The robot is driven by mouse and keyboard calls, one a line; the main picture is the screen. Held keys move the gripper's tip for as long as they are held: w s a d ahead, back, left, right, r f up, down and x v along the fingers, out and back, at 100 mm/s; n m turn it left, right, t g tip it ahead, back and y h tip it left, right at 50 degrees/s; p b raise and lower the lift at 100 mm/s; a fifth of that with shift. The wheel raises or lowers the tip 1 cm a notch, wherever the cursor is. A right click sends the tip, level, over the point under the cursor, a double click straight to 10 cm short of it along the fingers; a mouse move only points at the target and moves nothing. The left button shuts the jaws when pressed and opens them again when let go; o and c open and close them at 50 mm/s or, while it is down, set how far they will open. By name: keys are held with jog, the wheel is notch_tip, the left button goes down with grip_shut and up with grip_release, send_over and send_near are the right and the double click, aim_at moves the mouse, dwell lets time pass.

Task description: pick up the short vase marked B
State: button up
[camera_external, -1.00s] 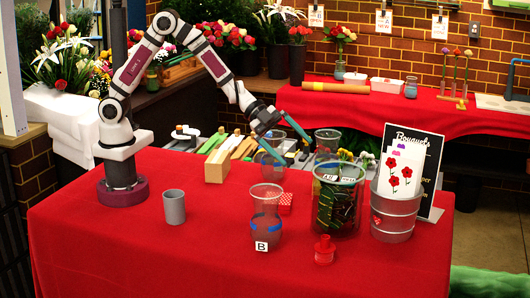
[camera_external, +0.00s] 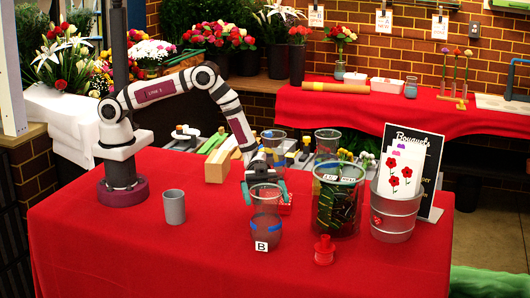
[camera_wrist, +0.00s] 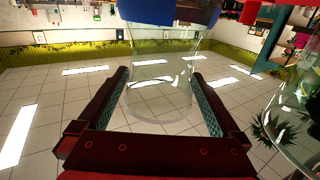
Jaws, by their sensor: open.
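The short vase marked B (camera_external: 266,213) is clear with a blue band and a white B label. It stands upright on the red-covered table (camera_external: 120,245). My gripper (camera_external: 264,192) is open and low behind the vase's upper part in the external view. In the wrist view the open fingers (camera_wrist: 163,98) lie on either side of the clear vase wall (camera_wrist: 155,75), with the blue band at the top of the picture. I cannot tell whether the fingers touch the glass.
A large clear container (camera_external: 337,205) with dark green contents stands right of the vase, and a metal bucket (camera_external: 396,215) with cards beyond it. A red bottle (camera_external: 324,250) stands front right. A grey cup (camera_external: 174,207) stands left. The front left table is clear.

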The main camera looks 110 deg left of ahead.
aim_at(268, 203)
jog(key=x, duration=0.3)
jog(key=shift+d, duration=0.1)
grip_shut()
dwell(0.4)
